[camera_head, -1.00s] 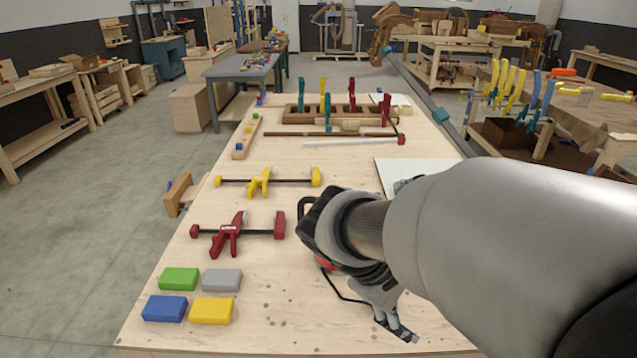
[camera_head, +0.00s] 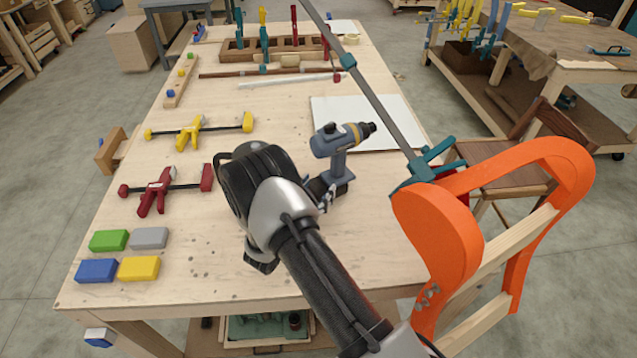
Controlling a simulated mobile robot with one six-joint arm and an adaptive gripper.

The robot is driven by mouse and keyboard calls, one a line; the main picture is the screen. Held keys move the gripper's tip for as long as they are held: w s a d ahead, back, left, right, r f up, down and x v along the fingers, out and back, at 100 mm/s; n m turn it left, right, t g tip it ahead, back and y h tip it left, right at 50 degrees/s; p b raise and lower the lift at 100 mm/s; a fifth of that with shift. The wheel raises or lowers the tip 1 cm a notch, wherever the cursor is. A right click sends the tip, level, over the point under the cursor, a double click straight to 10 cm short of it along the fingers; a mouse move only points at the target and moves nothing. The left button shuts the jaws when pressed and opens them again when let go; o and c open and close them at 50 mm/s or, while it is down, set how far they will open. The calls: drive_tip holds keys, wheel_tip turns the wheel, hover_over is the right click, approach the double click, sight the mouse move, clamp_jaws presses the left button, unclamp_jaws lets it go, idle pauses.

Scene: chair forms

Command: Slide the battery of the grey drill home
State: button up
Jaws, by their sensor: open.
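The grey drill (camera_head: 336,142) stands upright on the workbench, with a dark chuck pointing right and a yellow ring behind it. Its wider foot, where the battery (camera_head: 338,188) sits, is partly hidden by my fingers. I cannot tell whether the battery is fully seated. My gripper (camera_head: 324,193) is open, low over the bench, just left of the drill's foot. Whether it touches the foot cannot be made out. My wrist hides part of the bench to the left.
A white board (camera_head: 385,120) lies behind the drill. Yellow (camera_head: 199,130) and red (camera_head: 160,188) clamps and several coloured blocks (camera_head: 138,268) lie left. An orange chair form (camera_head: 437,232) with a long bar clamp (camera_head: 380,105) stands right, close to the drill.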

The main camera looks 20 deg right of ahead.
sight(334, 169)
drive_tip(key=b+x, duration=0.3)
drive_tip(key=x, duration=0.7)
drive_tip(key=shift+w+d+f, duration=0.15)
drive_tip(key=shift+d, duration=0.15)
drive_tip(key=shift+w+d+b, duration=0.35)
drive_tip(key=shift+d+b, duration=0.1)
drive_tip(key=c, duration=1.2)
